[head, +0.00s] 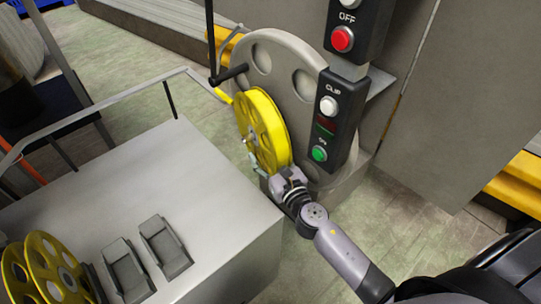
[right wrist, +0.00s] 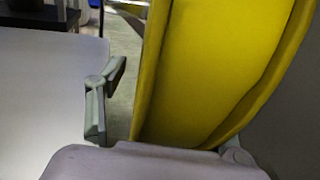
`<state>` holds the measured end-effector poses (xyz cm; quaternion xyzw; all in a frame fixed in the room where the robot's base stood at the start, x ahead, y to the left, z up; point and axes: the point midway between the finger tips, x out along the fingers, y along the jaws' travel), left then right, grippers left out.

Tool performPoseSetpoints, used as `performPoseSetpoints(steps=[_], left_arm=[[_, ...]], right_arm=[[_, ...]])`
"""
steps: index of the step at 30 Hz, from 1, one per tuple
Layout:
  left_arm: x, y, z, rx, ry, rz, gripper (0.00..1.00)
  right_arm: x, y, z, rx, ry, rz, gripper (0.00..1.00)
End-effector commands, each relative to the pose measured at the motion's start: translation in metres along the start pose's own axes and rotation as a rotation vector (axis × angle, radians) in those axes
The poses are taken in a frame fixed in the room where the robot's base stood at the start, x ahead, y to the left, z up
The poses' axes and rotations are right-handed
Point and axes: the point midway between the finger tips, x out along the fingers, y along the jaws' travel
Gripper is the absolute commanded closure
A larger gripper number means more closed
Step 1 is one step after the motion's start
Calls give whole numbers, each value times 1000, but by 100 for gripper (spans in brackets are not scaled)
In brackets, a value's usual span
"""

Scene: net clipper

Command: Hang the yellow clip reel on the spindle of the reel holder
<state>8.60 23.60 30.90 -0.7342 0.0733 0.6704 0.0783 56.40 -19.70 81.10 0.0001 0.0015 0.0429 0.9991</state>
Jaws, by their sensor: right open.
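The yellow clip reel (head: 263,128) stands upright against the front of the grey reel holder (head: 288,50), whose round plate is behind it. The spindle is hidden, so I cannot tell how the reel sits on it. My right gripper (head: 262,168) is open at the reel's lower edge. In the right wrist view the reel (right wrist: 215,75) rises in front of the palm. One finger (right wrist: 98,105) stands clear to the left of the reel; the other is mostly hidden at the lower right. My left gripper is not in view.
A grey table (head: 150,195) is at the lower left with two grey blocks (head: 165,247) and more yellow reels (head: 48,268). A black crank handle (head: 229,75) is left of the holder. A control box (head: 333,125) with buttons is close on the right of the reel.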

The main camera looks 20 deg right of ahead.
Motion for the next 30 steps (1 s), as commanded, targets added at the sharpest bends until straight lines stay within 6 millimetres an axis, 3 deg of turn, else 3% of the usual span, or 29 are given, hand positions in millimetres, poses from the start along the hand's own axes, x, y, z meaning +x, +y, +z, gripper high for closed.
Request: performPoseSetpoints(steps=[15,22,30], left_arm=[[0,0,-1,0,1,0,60],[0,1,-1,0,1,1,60],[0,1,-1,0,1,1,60]], right_arm=[[-64,-1,1,-3,0,-1,40],[-77,-1,1,-1,-3,-1,40],[-79,0,2,0,-4,-1,40]])
